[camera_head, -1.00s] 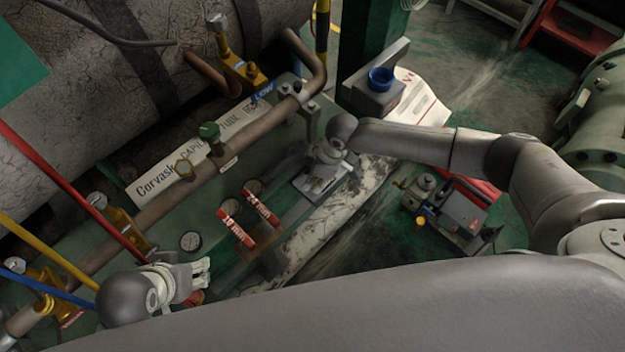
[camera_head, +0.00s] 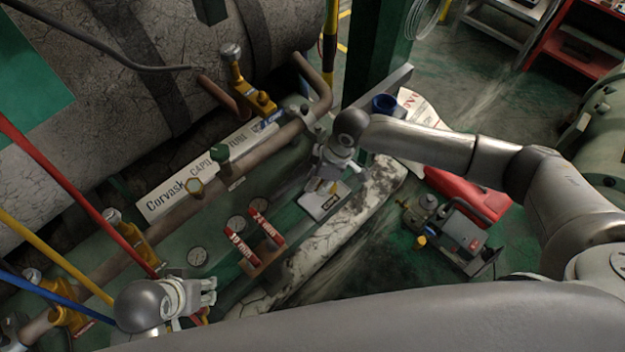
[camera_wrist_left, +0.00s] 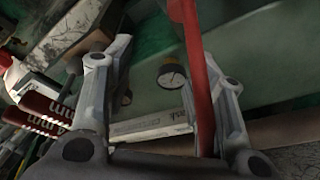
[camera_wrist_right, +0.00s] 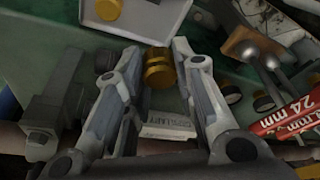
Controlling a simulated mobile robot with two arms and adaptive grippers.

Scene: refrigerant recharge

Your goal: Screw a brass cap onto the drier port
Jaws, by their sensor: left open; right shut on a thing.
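My right gripper (camera_wrist_right: 160,72) is shut on a brass cap (camera_wrist_right: 158,70), held between its fingertips. In the head view, this gripper (camera_head: 324,184) is above the far part of a small pale tray (camera_head: 317,207). Another brass cap (camera_wrist_right: 108,9) rests on the tray in the right wrist view. My left gripper (camera_head: 212,291) is open at the lower left. A red hose (camera_wrist_left: 196,75) passes in front of its right finger in the left wrist view. A brown pipe (camera_head: 165,215) carries a green-topped fitting (camera_head: 219,153) and a brass-ringed fitting (camera_head: 195,187). I cannot tell which fitting is the drier port.
Red-handled wrenches (camera_head: 267,230) stand in a holder left of the tray. Gauges (camera_head: 197,257) sit near the pipe. Yellow valves (camera_head: 255,95) and slanting hoses (camera_head: 60,255) crowd the left side. A pump (camera_head: 455,235) stands on the floor at right.

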